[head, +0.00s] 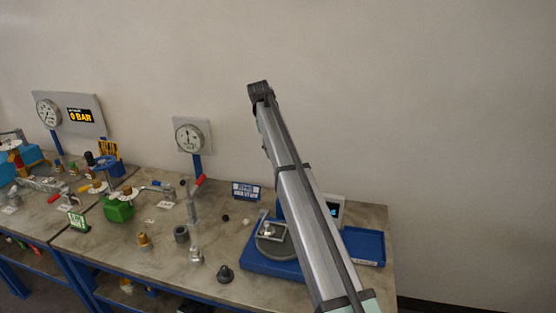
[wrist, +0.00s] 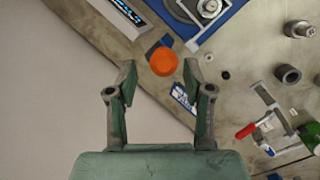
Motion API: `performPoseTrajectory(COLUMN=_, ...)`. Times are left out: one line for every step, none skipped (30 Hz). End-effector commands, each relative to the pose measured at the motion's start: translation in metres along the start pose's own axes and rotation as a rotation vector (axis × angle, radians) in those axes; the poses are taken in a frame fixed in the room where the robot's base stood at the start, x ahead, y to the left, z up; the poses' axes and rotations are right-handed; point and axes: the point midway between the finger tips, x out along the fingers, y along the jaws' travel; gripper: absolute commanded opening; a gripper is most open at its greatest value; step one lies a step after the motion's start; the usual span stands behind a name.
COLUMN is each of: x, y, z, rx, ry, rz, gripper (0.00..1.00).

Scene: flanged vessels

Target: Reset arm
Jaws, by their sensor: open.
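My gripper (wrist: 160,82) shows in the wrist view with its two green-padded fingers spread wide. It is open, with nothing held between the fingers. An orange round knob or cap (wrist: 163,61) appears just beyond the fingertips, above the bench in the picture; its exact distance from them I cannot tell. In the head view, part of my arm rises as a long grey beam across the bench's right part, and the gripper itself cannot be made out there.
Gauges (head: 189,138) stand behind. The wall space at right is clear.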

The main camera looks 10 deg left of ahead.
Motion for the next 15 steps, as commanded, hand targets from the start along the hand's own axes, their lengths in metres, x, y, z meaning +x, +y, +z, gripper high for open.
performPoseTrajectory(x=-0.007, y=0.0, z=-0.002, rx=0.0, ry=0.001, rz=0.001, gripper=0.51)
performPoseTrajectory(x=-0.01, y=0.0, z=-0.002, rx=0.0, ry=0.001, rz=0.001, gripper=0.51)
performPoseTrajectory(x=-0.014, y=0.0, z=-0.001, rx=0.0, ry=0.001, rz=0.001, gripper=0.51)
performPoseTrajectory(x=-0.016, y=0.0, z=-0.001, rx=0.0, ry=0.001, rz=0.001, gripper=0.51)
performPoseTrajectory(x=-0.017, y=0.0, z=-0.001, rx=0.0, ry=0.001, rz=0.001, gripper=0.51)
performPoseTrajectory(x=-0.018, y=0.0, z=-0.001, rx=0.0, ry=0.001, rz=0.001, gripper=0.51)
performPoseTrajectory(x=-0.019, y=0.0, z=0.0, rx=0.0, ry=0.001, rz=0.001, gripper=0.51)
performPoseTrajectory(x=-0.019, y=0.0, z=0.0, rx=0.0, ry=0.001, rz=0.001, gripper=0.51)
performPoseTrajectory(x=-0.019, y=0.0, z=0.0, rx=0.0, ry=0.001, rz=0.001, gripper=0.51)
performPoseTrajectory(x=-0.019, y=0.0, z=0.0, rx=0.0, ry=0.0, rz=0.001, gripper=0.51)
performPoseTrajectory(x=-0.018, y=0.0, z=0.0, rx=0.0, ry=0.0, rz=0.001, gripper=0.51)
performPoseTrajectory(x=-0.018, y=0.0, z=0.0, rx=0.0, ry=0.0, rz=0.001, gripper=0.51)
performPoseTrajectory(x=-0.018, y=0.0, z=0.0, rx=0.0, ry=0.0, rz=0.001, gripper=0.51)
performPoseTrajectory(x=-0.018, y=0.0, z=0.0, rx=0.0, ry=0.0, rz=0.0, gripper=0.51)
performPoseTrajectory(x=-0.018, y=0.0, z=0.0, rx=0.0, ry=0.0, rz=0.0, gripper=0.51)
